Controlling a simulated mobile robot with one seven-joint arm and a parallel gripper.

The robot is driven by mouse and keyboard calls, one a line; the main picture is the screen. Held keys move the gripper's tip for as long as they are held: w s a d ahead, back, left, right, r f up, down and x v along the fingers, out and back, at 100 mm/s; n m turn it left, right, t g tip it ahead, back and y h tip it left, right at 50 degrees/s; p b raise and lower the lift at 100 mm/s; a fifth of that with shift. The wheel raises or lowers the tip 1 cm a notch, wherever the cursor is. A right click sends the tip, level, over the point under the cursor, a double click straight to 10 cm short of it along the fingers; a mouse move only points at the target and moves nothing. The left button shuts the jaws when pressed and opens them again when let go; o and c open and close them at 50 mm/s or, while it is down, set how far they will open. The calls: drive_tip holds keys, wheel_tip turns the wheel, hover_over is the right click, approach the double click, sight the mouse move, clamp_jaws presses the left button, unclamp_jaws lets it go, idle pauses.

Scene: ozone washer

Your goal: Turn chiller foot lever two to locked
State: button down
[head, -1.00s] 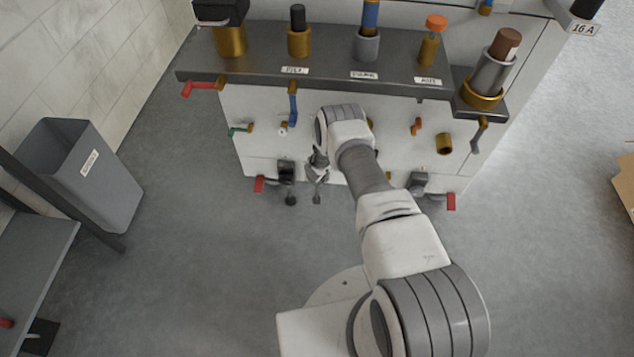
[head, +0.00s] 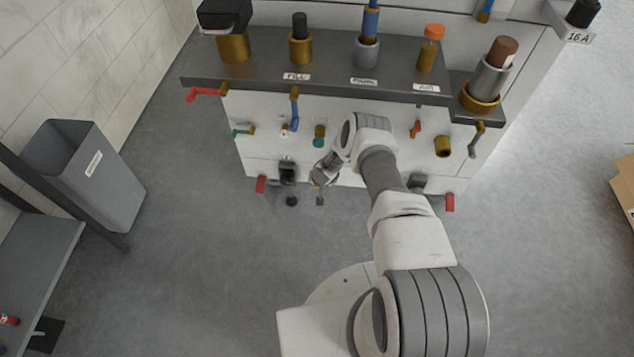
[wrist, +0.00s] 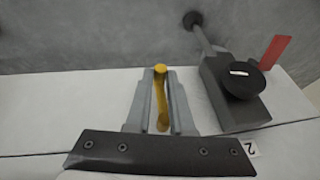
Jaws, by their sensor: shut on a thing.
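In the wrist view the two grey fingers of my gripper (wrist: 161,78) are close on either side of a slim yellow bar (wrist: 161,95), which stands between them with its round end at the tips. To its right is a dark grey foot block (wrist: 232,95) with a black disc, a red tab (wrist: 274,52) and a label "2" (wrist: 250,148). In the head view my gripper (head: 321,183) is low at the machine's front, right of the left foot block (head: 287,172) and its red tab (head: 261,184). The yellow bar is hidden there.
A second foot has a red tab (head: 450,202) at the right. Above are a teal knob (head: 318,141), a blue lever (head: 295,112) and the dark shelf (head: 270,62). A grey bin (head: 120,190) stands left. The floor in front is clear.

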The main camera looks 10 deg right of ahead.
drive_tip(key=c, duration=0.8)
unclamp_jaws()
drive_tip(key=shift+r, duration=0.1)
